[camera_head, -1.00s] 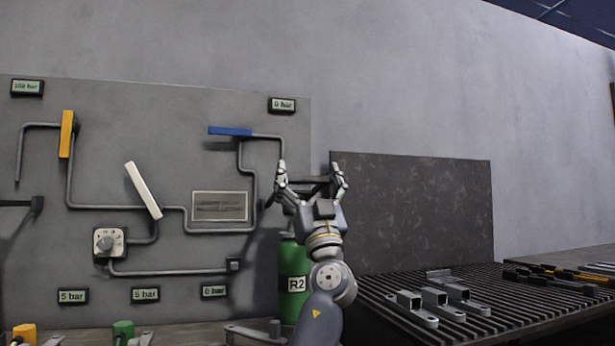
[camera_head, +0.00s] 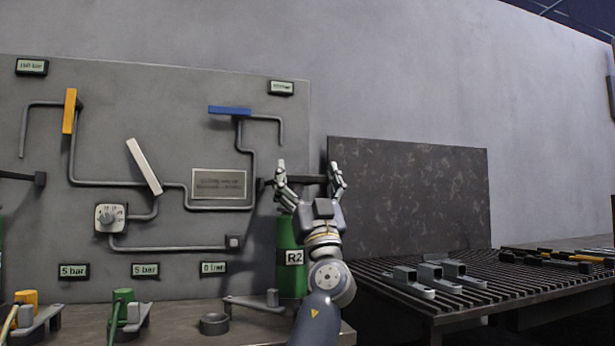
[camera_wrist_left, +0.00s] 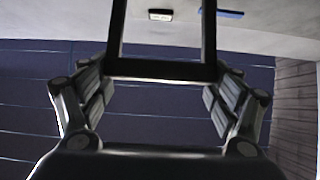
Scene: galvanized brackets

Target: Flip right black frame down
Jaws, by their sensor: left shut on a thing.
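The right black frame (camera_head: 308,181) shows in the head view as a dark bar at the right edge of the grey panel, beside the nameplate and above the green R2 bottle. My left gripper (camera_head: 309,178) is around this bar, one finger at each side, and is shut on it. In the left wrist view the frame (camera_wrist_left: 160,70) is a black U with its crossbar between the fingers of my left gripper (camera_wrist_left: 160,100). My right gripper is not in view.
The grey panel (camera_head: 95,215) carries pipes, a yellow lever (camera_head: 70,111), a white lever (camera_head: 144,167) and a blue lever (camera_head: 230,110). The R2 bottle (camera_head: 291,232) stands just below my gripper. Brackets (camera_head: 430,278) lie on a slatted table (camera_head: 480,300) at right, before a dark board (camera_head: 410,200).

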